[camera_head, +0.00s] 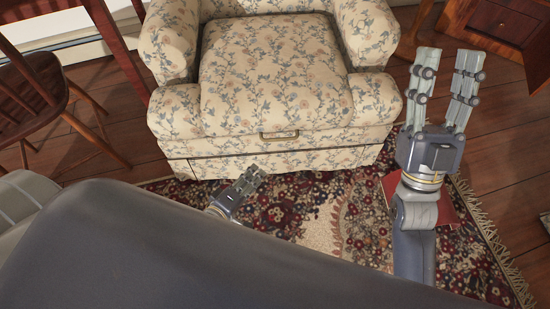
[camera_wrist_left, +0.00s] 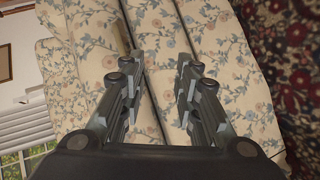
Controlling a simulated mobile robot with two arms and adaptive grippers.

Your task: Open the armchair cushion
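The armchair (camera_head: 165,45) has cream floral upholstery and stands at the top middle of the head view. Its seat cushion (camera_head: 275,65) lies flat, with a small brass handle (camera_head: 279,134) on the front below it. My left gripper (camera_head: 256,176) is low in front of the chair, below and slightly left of the handle. In the left wrist view its fingers (camera_wrist_left: 160,68) are apart with nothing between them, facing the floral front. A thin brownish strip beside the left finger may be the handle. My right gripper (camera_head: 447,66) is open and empty, right of the chair.
A wooden chair (camera_head: 35,100) stands at the left. A wooden desk with drawers (camera_head: 505,22) is at the upper right. A patterned rug (camera_head: 290,205) covers the floor before the armchair. A red flat object (camera_head: 392,187) lies on it, partly behind my right arm.

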